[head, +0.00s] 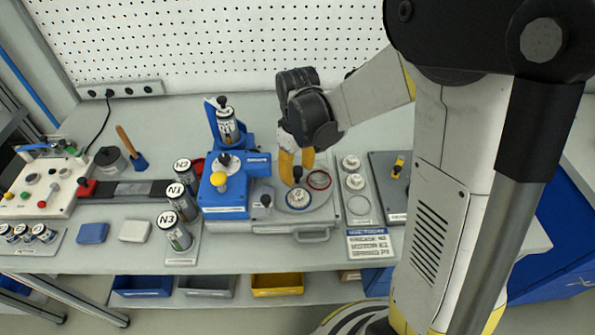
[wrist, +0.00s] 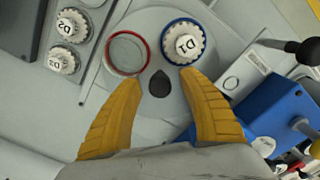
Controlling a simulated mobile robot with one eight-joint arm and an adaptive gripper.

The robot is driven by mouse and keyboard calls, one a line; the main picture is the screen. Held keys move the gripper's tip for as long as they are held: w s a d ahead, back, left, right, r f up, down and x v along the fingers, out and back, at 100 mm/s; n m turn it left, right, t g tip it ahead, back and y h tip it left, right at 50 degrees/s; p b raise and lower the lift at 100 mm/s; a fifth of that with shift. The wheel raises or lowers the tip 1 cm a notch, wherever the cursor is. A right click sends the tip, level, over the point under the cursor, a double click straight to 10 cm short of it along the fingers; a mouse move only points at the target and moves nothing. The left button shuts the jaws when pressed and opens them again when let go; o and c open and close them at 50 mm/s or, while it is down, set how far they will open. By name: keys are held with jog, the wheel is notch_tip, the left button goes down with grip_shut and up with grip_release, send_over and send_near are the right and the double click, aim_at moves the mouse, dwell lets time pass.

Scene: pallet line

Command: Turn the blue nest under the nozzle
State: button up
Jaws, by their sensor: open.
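The blue nest (head: 298,208) is a blue ring on a round grey turntable (head: 325,208), with a white toothed disc marked D1 (wrist: 187,45) in it. The red nest (head: 319,188) is beside it and looks empty. A black knob (wrist: 158,84) stands at the turntable's middle. My gripper (head: 296,160) is open above the turntable, its yellow fingers either side of the knob in the wrist view, with no visible grip on it. The blue dispenser (head: 226,205) stands left of the turntable, a block (head: 258,164) jutting towards it. I cannot make out the nozzle tip.
White discs stand on a grey tray (head: 359,215) to the right; D2 (wrist: 72,25) is among them. Canisters N1, N2 and N3 (head: 178,236) stand left of the dispenser. A black-knobbed lever (head: 266,200) is near the turntable. A printed card (head: 368,244) lies in front.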

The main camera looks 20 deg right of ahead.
grip_shut()
jog(key=shift+m, duration=9)
